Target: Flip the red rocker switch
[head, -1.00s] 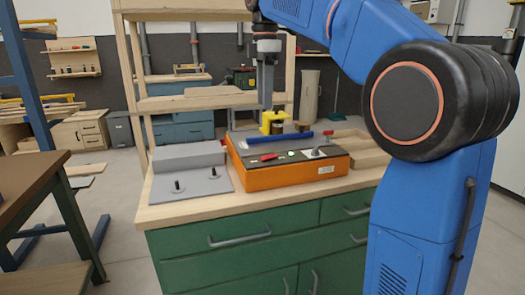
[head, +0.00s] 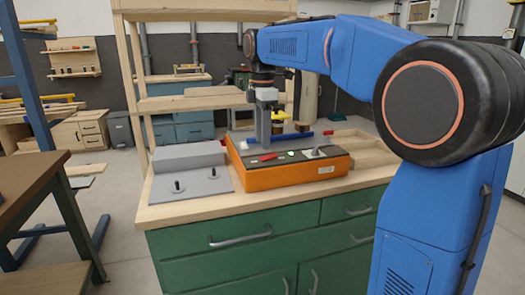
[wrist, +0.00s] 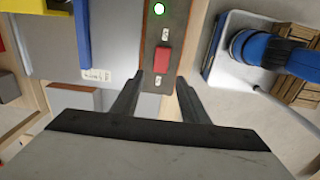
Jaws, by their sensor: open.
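The red rocker switch (head: 269,157) sits on the dark top panel of an orange control box (head: 275,178) on the bench. In the wrist view the red rocker (wrist: 162,60) lies between the fingers' lines, just beyond their tips. My gripper (head: 263,143) points down above the panel, near the rocker and slightly behind it in the head view. In the wrist view my gripper (wrist: 160,78) has its two fingers apart with nothing between them. I cannot tell how high the tips are above the panel or which way the rocker is tilted.
A lit green button (head: 291,154) and a toggle lever (head: 317,152) are on the same panel. A blue bar (head: 297,136) lies behind it. A grey fixture with two black pegs (head: 201,180) stands left. The wooden shelf post (head: 129,90) rises at left.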

